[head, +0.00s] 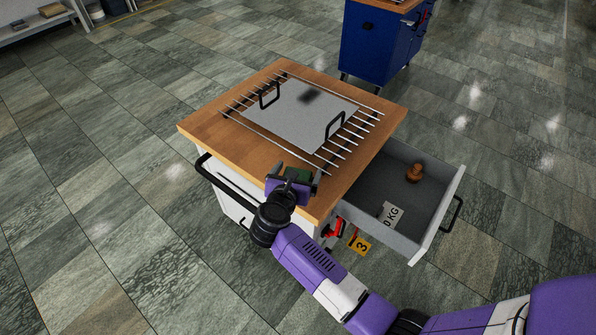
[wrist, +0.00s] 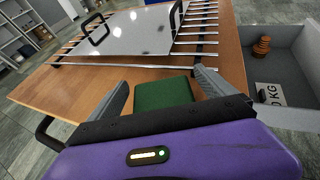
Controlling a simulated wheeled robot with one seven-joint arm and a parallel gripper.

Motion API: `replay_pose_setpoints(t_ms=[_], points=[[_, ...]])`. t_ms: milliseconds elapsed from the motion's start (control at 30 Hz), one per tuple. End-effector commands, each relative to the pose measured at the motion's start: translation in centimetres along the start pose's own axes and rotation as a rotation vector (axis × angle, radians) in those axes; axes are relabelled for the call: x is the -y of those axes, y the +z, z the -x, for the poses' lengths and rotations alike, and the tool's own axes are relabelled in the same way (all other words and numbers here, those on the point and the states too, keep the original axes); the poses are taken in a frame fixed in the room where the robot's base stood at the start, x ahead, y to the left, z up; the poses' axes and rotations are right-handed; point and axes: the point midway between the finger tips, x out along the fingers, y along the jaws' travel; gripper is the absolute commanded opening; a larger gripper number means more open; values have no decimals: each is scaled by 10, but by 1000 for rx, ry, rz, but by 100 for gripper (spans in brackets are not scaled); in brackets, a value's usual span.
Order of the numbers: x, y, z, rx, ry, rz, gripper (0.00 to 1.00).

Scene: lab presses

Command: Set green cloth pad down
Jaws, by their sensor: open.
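The green cloth pad (wrist: 163,92) lies on the wooden top (wrist: 75,92) near its front edge, between the spread fingers of my gripper (wrist: 160,88). In the head view the pad (head: 298,174) is partly hidden by my gripper (head: 293,180). The fingers are open, with a gap to the pad on both sides in the wrist view. Whether the pad lies fully flat on the wood is hard to tell.
A metal plate (head: 300,112) with two dark handles rests on a wire rack (head: 352,137) behind the pad. The drawer (head: 437,217) at the right is pulled out and holds a brown knob-shaped object (head: 414,173) and a KG label (head: 391,215). A blue cabinet (head: 377,42) stands behind.

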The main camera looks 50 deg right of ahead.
Motion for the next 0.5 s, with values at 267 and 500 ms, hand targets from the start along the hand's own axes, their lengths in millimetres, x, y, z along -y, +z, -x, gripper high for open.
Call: replay_pose_setpoints(t_ms=[267, 500], points=[[-1, 2, 13, 1, 3, 1, 94], [-1, 1, 60, 1, 4, 0, 94]])
